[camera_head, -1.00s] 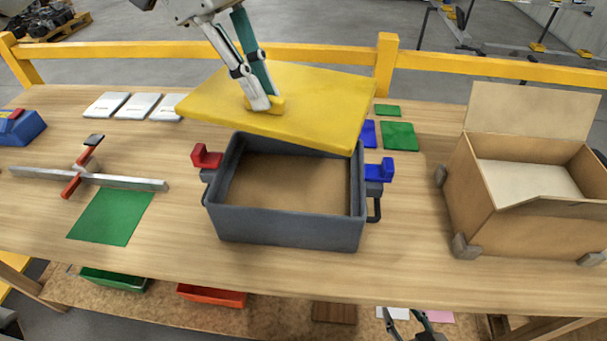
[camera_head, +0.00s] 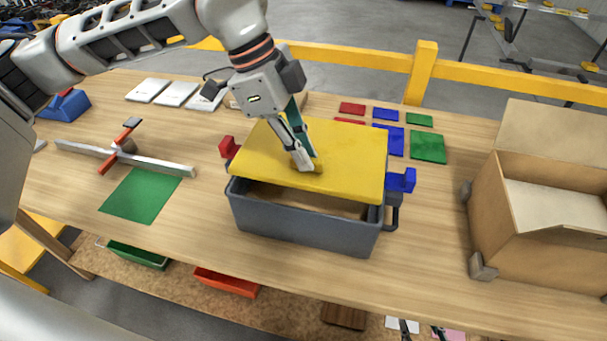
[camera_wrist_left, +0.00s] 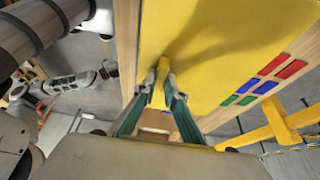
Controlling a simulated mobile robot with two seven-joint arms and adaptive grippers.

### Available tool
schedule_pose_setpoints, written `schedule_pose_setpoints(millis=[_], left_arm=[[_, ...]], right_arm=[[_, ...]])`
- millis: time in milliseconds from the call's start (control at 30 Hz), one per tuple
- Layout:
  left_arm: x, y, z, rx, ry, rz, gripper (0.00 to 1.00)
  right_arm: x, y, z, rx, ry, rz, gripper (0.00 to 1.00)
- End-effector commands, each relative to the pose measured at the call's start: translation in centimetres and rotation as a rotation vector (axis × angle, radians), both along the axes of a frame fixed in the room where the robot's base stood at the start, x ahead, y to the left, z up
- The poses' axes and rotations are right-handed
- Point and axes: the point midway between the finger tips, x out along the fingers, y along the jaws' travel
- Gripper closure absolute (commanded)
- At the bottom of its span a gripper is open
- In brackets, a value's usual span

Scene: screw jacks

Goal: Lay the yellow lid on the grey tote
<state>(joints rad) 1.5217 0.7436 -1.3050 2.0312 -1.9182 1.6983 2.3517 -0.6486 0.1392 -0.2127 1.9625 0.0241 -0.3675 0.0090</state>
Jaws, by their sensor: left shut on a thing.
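The grey tote (camera_head: 305,232) stands on the wooden table with a red block (camera_head: 227,147) at its left side and a blue block (camera_head: 400,181) at its right. The yellow lid (camera_head: 350,145) is over the tote, covering its back and middle. A strip of the inside shows under the lid's front edge; whether the lid touches the back rim is hidden. My left gripper (camera_head: 306,164) is shut on the lid's small yellow handle (camera_wrist_left: 158,93), also seen in the left wrist view. My right gripper (camera_head: 421,329) shows only its tips, apart and empty, at the bottom edge.
An open cardboard box (camera_head: 540,230) stands at the right. A green mat (camera_head: 142,195) and a metal bar with a red-handled clamp (camera_head: 125,158) lie at the left. White boxes (camera_head: 178,93) and coloured tiles (camera_head: 428,146) lie at the back. The table front is clear.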

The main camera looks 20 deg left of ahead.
Motion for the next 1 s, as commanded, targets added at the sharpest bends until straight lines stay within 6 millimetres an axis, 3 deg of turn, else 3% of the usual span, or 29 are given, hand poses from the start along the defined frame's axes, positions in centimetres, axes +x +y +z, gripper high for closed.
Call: schedule_pose_setpoints(millis=[600, 800, 833, 867, 1000], left_arm=[[0.0, 0.0, -6.4, -0.002, -0.001, -0.001, 1.0], [0.0, 0.0, -6.6, -0.001, -0.001, -0.001, 1.0], [0.0, 0.0, -6.6, 0.0, 0.0, 0.0, 0.84], [0.0, 0.0, -6.6, 0.0, 0.0, 0.0, 0.76], [0.0, 0.0, -6.6, 0.0, 0.0, 0.0, 0.72]], right_arm=[[0.0, 0.0, 0.7, 0.0, -0.001, 0.0, 0.6], [0.0, 0.0, 0.6, 0.0, -0.001, 0.0, 0.6], [0.0, 0.0, 0.6, 0.0, -0.001, 0.0, 0.6], [0.0, 0.0, 0.6, 0.0, 0.0, 0.0, 0.6], [0.0, 0.0, 0.6, 0.0, 0.0, 0.0, 0.6]])
